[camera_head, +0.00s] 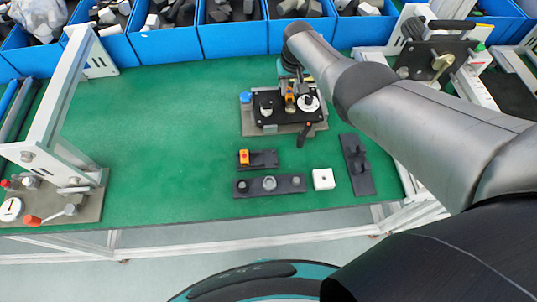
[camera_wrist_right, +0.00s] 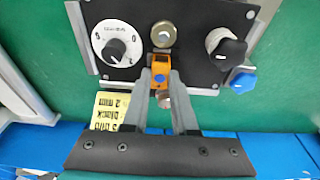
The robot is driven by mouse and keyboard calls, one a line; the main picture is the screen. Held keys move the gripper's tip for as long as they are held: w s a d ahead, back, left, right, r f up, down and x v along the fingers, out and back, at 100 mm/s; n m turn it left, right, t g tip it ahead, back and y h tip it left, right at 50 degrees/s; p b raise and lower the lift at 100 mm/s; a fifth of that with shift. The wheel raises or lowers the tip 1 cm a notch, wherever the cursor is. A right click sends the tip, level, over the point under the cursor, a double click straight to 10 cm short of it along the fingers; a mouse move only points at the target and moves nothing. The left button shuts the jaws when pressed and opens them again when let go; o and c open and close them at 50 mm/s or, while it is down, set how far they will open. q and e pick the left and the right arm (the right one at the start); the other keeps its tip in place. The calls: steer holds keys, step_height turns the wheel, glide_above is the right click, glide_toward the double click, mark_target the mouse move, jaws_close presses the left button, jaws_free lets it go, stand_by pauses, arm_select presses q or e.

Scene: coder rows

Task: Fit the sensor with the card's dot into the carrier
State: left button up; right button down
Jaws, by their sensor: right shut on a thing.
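My right gripper (camera_wrist_right: 161,75) is shut on an orange sensor (camera_wrist_right: 160,66) with a dark face, held over the black panel of a fixture (camera_wrist_right: 190,70). In the head view the right gripper (camera_head: 289,86) hangs over the same black-topped fixture (camera_head: 270,119), with the orange sensor (camera_head: 290,98) below it. Whether the sensor touches the panel or is seated in a carrier there, I cannot tell. A yellow card (camera_wrist_right: 118,110) with black print lies beside the fingers; no dot is readable. My left gripper is out of view.
The fixture has a white dial (camera_wrist_right: 117,45), a black knob (camera_wrist_right: 226,48) and a blue knob (camera_wrist_right: 242,80). A black strip (camera_head: 290,186), a white block (camera_head: 323,179) and another black strip (camera_head: 361,182) lie nearby. Blue bins (camera_head: 165,46) line the back.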

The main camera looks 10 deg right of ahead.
mark_target(290, 96)
steer(key=shift+f, duration=0.2)
stand_by(0.4)
steer(key=c, duration=0.6)
jaws_free()
steer(key=shift+r, duration=0.2)
steer(key=shift+r+p, duration=0.25)
steer(key=shift+p, duration=0.1)
steer(key=r+p, duration=0.2)
steer(key=s+r+p, duration=0.1)
steer(key=r+p, duration=0.1)
steer(key=r, duration=0.1)
steer(key=shift+s+a+r+p, duration=0.1)
steer(key=shift+s+r+p, duration=0.35)
steer(key=shift+r, duration=1.05)
steer(key=shift+s+a+r+p, duration=0.15)
steer(key=shift+r+p, duration=0.5)
steer(key=shift+r, duration=0.9)
steer(key=shift+s+d+r+p, duration=0.1)
steer(key=shift+s+r+p, duration=0.4)
steer(key=shift+r, duration=1)
steer(key=shift+w, duration=0.1)
